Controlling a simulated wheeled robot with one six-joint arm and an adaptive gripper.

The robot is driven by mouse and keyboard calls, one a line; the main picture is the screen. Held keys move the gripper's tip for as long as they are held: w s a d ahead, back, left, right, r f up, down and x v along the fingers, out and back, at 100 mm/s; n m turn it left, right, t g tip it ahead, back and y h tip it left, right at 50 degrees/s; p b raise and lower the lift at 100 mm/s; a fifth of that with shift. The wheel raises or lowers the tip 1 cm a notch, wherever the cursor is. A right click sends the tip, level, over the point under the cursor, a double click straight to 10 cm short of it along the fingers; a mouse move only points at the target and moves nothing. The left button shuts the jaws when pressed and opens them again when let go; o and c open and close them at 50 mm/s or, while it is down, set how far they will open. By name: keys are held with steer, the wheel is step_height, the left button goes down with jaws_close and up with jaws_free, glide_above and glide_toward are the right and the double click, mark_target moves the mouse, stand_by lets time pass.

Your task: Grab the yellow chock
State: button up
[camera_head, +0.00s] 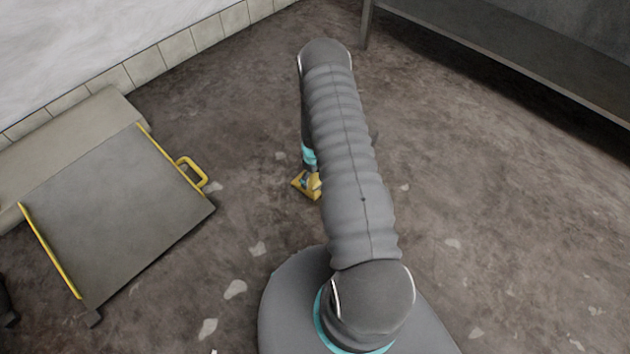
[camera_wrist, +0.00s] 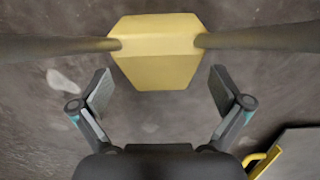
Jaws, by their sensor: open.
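The yellow chock (camera_wrist: 157,72) fills the top middle of the wrist view, just beyond my open fingertips. My gripper (camera_wrist: 160,88) has its two fingers spread, one on either side below the chock, with nothing between the pads but floor and the chock's near edge. I cannot tell whether a finger touches it. In the head view the chock (camera_head: 301,186) lies on the floor beside my arm, which hides part of it. My gripper is mostly hidden there behind the arm.
Two blurred dark bars reach the chock from left and right in the wrist view. A grey ramp plate (camera_head: 120,220) with yellow edges and a yellow handle (camera_head: 203,181) lies left of the chock. A dark bench (camera_head: 520,60) stands at upper right. Floor between is mostly clear.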

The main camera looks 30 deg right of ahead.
mark_target(314, 181)
steer(key=shift+f, duration=2.35)
steer(key=shift+c, duration=0.3)
steer(key=c, duration=1.2)
